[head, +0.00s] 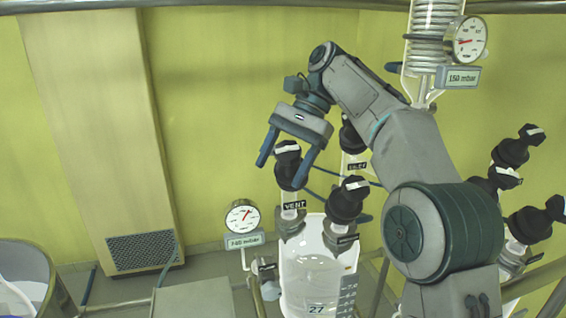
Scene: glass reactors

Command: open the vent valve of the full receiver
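The glass receiver (318,272), with a "27" label low on its front, stands below my arm and appears to hold clear contents. Its vent valve (291,172) has a black knob with a white-marked cap and a "VENT" tag below. My gripper (279,176) is open and points down at this valve. Its two blue fingers show on either side of the knob's top; whether they touch it cannot be told. Two more black valves (347,200) (352,136) rise from the same receiver, one in front to the right and one behind.
A dial gauge (242,217) with a "740 mbar" plate stands left of the receiver. A second group of black valves (512,152) is at the right, beyond my arm. A coiled glass condenser (432,45) and "150 mbar" gauge (466,40) hang above. A round vessel (30,275) is far left.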

